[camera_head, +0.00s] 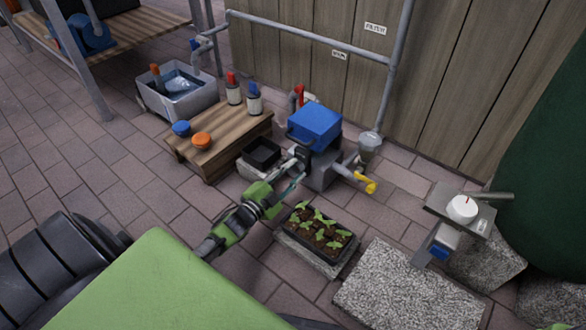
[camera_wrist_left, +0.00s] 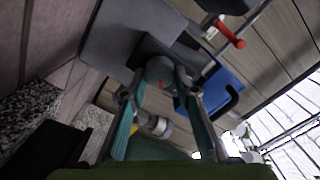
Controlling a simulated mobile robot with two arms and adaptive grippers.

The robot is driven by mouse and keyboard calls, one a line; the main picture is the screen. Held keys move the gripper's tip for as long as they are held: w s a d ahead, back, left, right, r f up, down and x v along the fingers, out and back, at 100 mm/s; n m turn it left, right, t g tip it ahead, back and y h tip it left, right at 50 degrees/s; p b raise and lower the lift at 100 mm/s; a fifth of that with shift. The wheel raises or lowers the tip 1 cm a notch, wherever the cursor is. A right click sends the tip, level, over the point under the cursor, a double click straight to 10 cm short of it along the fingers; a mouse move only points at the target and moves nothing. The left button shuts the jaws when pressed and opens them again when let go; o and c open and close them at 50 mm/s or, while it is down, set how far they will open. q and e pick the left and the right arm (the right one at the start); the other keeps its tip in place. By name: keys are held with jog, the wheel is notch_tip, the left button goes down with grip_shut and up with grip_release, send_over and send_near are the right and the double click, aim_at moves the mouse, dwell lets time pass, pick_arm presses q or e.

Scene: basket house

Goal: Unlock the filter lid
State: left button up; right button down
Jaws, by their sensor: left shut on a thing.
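The filter is a grey box (camera_head: 322,176) with a blue lid (camera_head: 315,122) lying flat on top. The lid also shows in the left wrist view (camera_wrist_left: 222,92). My left gripper (camera_head: 296,168) reaches the near side of the box, just below the lid. In the left wrist view its teal fingers (camera_wrist_left: 160,82) are shut on a round grey knob (camera_wrist_left: 163,68) with a small red mark. The knob sits on the side of the filter. In the head view the gripper partly hides it. My right gripper is not in view.
A yellow-handled valve (camera_head: 366,183) sticks out right of the filter, and a red handle (camera_head: 300,93) stands behind it. A seedling tray (camera_head: 292,244) is in front. A low wooden bench (camera_head: 222,150) with bottles stands left. A black tray (camera_head: 262,153) lies close beside the gripper.

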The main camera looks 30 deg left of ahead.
pick_arm(q)
jog(key=m, duration=0.3)
jog(key=shift+d+f+m, duration=0.1)
jog(key=shift+m, duration=0.3)
jog(key=m, duration=0.4)
jog(key=shift+f, duration=0.1)
jog(key=shift+m, duration=0.3)
jog(key=o, duration=1.1)
jog(key=s, duration=0.8)
jog(key=s+a, duration=0.1)
jog(key=s, duration=0.3)
